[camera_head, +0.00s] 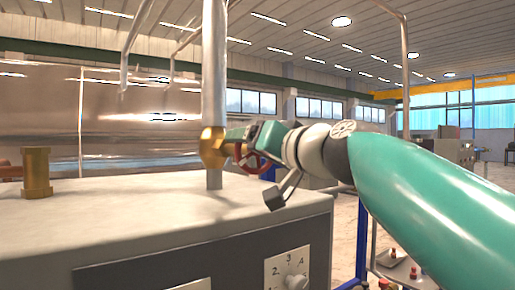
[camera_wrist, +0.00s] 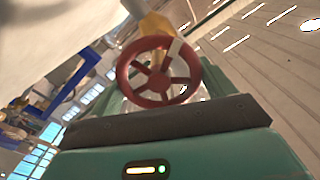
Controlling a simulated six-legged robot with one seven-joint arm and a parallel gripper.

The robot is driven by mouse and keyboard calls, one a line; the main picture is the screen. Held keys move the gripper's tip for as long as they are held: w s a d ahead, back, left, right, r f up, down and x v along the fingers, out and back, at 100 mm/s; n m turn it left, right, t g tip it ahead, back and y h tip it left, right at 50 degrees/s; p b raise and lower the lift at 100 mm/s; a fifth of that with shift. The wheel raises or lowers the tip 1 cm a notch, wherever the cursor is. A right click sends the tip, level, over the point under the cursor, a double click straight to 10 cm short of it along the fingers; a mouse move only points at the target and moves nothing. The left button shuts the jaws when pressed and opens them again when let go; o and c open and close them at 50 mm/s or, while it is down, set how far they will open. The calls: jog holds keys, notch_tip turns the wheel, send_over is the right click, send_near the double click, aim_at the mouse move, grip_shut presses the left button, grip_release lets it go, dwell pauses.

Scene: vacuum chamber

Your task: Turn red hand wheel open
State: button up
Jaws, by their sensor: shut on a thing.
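The red hand wheel (camera_wrist: 158,82) faces the wrist camera, with its spokes and most of its rim showing. In the head view the wheel (camera_head: 240,160) is seen nearly edge-on, partly hidden by my gripper (camera_head: 243,142). It sits on a brass valve (camera_head: 211,148) on the vertical steel pipe (camera_head: 215,70). My gripper reaches in from the right and is shut on the wheel. In the wrist view the green finger parts show at both sides of the wheel; the exact contact is hard to see.
A pale bench top (camera_head: 130,205) lies below the valve, with a brass fitting (camera_head: 37,172) at left. A numbered dial (camera_head: 290,272) is on its front panel. A large shiny metal tank (camera_head: 130,115) stands behind. A low cart with small parts (camera_head: 400,268) is at lower right.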

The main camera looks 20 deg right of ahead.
jog(key=shift+f, duration=0.1)
jog(key=o, duration=0.9)
jog(key=v, duration=1.3)
jog(key=shift+s, duration=0.35)
jog(key=shift+d, duration=0.1)
